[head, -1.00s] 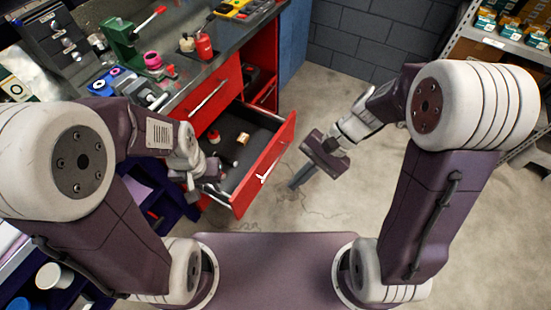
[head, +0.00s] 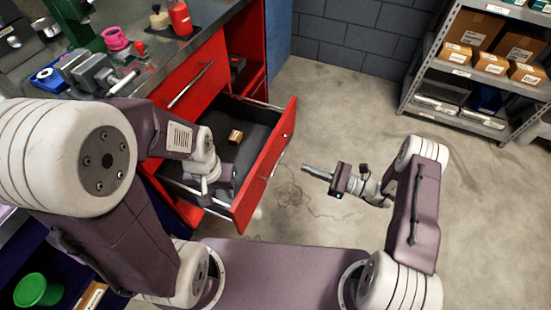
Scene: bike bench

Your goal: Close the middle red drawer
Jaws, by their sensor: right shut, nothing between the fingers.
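The middle red drawer (head: 262,172) stands pulled out of the red cabinet. Its front panel faces right, with a handle on its outer face. A small cardboard box (head: 235,137) lies inside it. My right gripper (head: 306,168) is shut and empty, to the right of the drawer front. Its fingers point left toward the panel, with a visible gap between them. My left gripper (head: 222,182) is over the near-left part of the drawer. Its fingers are partly hidden by its own wrist, and I cannot tell whether it touches the drawer.
A closed red drawer (head: 190,85) sits above the open one, below the worktop (head: 150,62) with a vise and a red bottle (head: 180,18). A metal shelf (head: 455,105) with boxes stands at the back right. The floor (head: 340,100) right of the drawer is clear.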

